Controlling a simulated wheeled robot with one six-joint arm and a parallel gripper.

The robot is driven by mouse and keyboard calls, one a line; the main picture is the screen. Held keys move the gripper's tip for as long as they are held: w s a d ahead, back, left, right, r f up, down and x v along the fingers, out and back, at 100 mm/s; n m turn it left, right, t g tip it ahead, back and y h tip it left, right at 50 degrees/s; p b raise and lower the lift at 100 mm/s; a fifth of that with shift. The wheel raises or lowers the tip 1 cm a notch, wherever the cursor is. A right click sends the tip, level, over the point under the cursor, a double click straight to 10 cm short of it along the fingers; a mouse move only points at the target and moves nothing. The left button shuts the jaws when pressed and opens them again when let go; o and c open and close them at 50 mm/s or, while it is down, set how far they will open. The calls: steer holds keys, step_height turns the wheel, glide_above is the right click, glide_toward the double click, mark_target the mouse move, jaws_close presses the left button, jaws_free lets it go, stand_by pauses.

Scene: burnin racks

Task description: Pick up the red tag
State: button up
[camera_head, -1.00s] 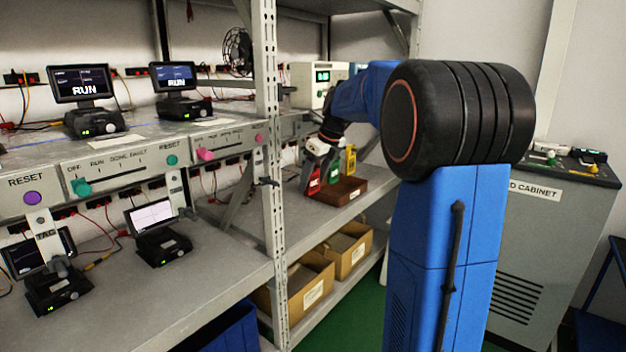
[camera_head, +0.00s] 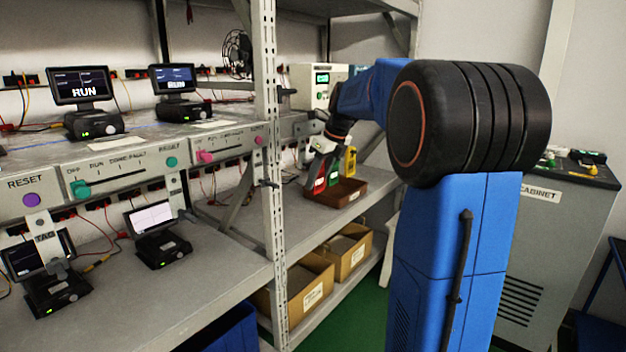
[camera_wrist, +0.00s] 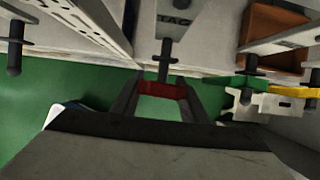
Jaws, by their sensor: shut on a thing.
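The red tag (camera_wrist: 162,88) is between the two fingers of my gripper (camera_wrist: 162,92) in the wrist view, and the fingers are shut on it. In the head view the red tag (camera_head: 320,183) shows small, low under my gripper (camera_head: 322,168), beside the brown tray. A green tag (camera_head: 333,176) and a yellow tag (camera_head: 350,160) stand just right of it. The wrist view shows a green tag (camera_wrist: 252,83) and a yellow tag (camera_wrist: 297,92) to the right of my gripper. My gripper hides part of the red tag.
A brown tray (camera_head: 347,194) lies on the shelf, close to my gripper. Dark pegs, one by a TAG label (camera_wrist: 174,21), jut out near the fingers. A steel rack post (camera_head: 271,200) stands to the left. Cardboard boxes (camera_head: 313,298) sit below. A grey cabinet (camera_head: 530,245) stands right.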

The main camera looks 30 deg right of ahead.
steer(key=s+d, duration=0.2)
steer(key=s, duration=0.5)
steer(key=s+d, duration=0.3)
steer(key=s, duration=0.5)
steer(key=shift+d+r, duration=0.15)
steer(key=shift+d, duration=0.05)
steer(key=shift+r, duration=0.45)
steer(key=shift+s, duration=0.15)
steer(key=s+d, duration=0.2)
steer(key=s, duration=0.4)
steer(key=shift+s+d, duration=0.3)
steer(key=shift+s, duration=0.1)
steer(key=shift+f, duration=0.1)
stand_by(1.1)
